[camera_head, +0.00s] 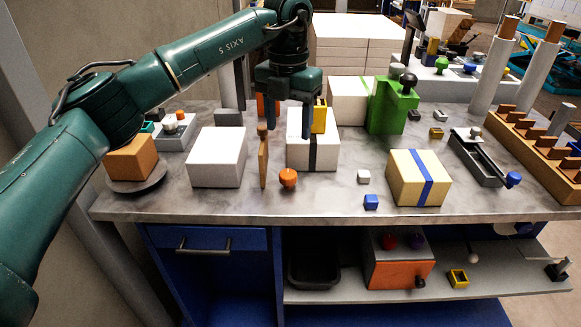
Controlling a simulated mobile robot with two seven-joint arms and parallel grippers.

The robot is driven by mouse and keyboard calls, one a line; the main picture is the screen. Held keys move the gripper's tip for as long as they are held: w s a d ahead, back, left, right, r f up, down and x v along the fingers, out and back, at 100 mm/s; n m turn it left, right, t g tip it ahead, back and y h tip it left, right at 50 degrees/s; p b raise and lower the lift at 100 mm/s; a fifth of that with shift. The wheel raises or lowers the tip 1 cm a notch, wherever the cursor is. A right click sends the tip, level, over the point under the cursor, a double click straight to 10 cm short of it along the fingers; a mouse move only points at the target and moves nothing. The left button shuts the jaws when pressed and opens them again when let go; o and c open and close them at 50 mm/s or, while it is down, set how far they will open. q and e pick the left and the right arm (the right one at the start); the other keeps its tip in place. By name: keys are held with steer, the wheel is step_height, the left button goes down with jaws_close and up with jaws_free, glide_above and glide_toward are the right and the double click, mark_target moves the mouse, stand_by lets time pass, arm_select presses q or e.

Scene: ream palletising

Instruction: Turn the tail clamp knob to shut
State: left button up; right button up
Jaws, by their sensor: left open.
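A dark clamp-like fixture (474,160) lies on the right part of the worktop, with a blue knob (513,179) at its near right end and a grey knob (475,133) at its far end. I cannot tell for sure which of these is the tail clamp knob, or how far either is turned. A green block-shaped device (390,108) with a black knob (407,81) stands at the back centre. My left gripper (285,128) is open, pointing down over the left-centre of the worktop, well left of these knobs. My right gripper is out of view.
Under my left gripper are a white ream with a dark band (325,153), a wooden paddle (263,160) and an orange ball (288,178). A yellow ream with a blue band (405,178) sits left of the fixture. A wooden rack (535,150) stands right.

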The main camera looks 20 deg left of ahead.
mark_target(289, 172)
arm_select(q)
step_height(289, 172, down, 11)
steer(key=shift+f, duration=0.1)
steer(key=shift+c, duration=0.4)
steer(key=c, duration=0.9)
